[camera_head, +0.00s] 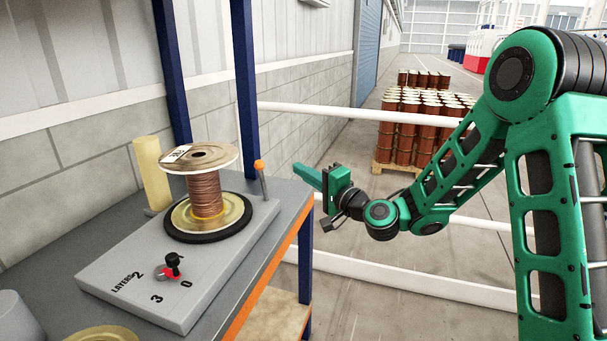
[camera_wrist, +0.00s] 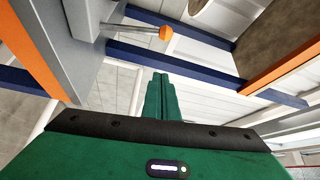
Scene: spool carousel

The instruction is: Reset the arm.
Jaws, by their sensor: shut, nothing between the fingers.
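My green arm reaches in from the right in the head view. My gripper (camera_head: 307,176) is off the bench's right edge, in the air, pointing left. It is apart from the bench and everything on it. In the wrist view my gripper's fingers (camera_wrist: 161,78) lie together, shut and with nothing between them. An orange-tipped lever (camera_head: 260,166) stands at the right rear of the grey base plate; its orange ball also shows in the wrist view (camera_wrist: 166,32).
A wooden-flanged spool (camera_head: 207,195) of brown wire stands on a round turntable (camera_head: 182,229) on the grey base plate (camera_head: 130,286). A black-and-red knob (camera_head: 173,264) is in front. A pale yellow cylinder (camera_head: 152,172) stands behind. White rails (camera_head: 430,287) lie beyond the bench.

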